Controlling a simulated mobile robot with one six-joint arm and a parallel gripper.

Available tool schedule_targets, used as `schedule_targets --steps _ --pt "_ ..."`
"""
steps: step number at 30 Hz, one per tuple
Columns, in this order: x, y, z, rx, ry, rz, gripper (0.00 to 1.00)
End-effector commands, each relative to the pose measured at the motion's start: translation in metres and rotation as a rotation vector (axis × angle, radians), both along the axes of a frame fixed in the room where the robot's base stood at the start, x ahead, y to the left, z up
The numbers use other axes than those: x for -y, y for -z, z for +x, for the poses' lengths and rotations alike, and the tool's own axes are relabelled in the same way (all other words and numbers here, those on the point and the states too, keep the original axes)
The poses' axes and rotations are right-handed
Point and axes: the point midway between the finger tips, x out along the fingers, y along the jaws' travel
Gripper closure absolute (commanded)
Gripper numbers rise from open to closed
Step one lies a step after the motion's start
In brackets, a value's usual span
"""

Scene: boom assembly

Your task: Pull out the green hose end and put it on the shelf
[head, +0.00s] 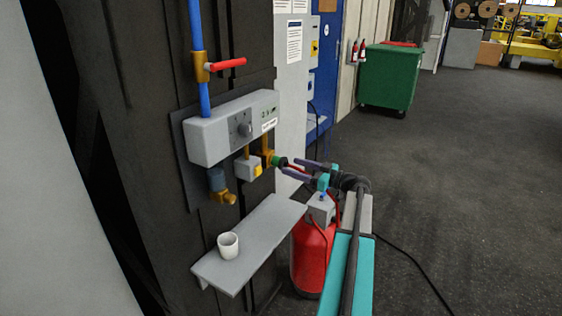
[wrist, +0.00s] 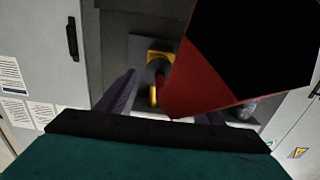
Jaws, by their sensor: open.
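The green hose end (head: 281,162) sits at the brass fitting (head: 267,154) below the grey control box. My gripper (head: 289,165) is open, with its two purple-grey fingers pointing left at the hose end. The fingertips are close to it, and a bit of red shows between them. I cannot tell whether they touch it. In the wrist view, the fitting (wrist: 153,72) shows yellow beyond the fingers. A large red and black shape (wrist: 205,75) covers much of that view and hides the hose end. The grey shelf (head: 262,238) is below and left of my gripper.
A white cup (head: 228,245) stands on the shelf's near left part. The grey control box (head: 232,127) juts from the wall above. A red canister (head: 311,255) stands on the floor beneath my arm. The shelf's right part is clear. A green bin (head: 389,78) is farther back.

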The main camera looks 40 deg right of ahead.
Motion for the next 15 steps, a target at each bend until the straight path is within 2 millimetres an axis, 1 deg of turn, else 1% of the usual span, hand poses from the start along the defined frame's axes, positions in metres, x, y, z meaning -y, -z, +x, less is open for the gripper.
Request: schedule_targets --steps 11,12,15 --pt "-0.005 -0.002 0.021 -0.001 0.001 0.0 0.39" --pt "-0.005 0.002 0.023 0.0 0.001 -0.001 0.39" --pt "-0.006 0.003 0.027 0.0 0.0 -0.001 0.39"
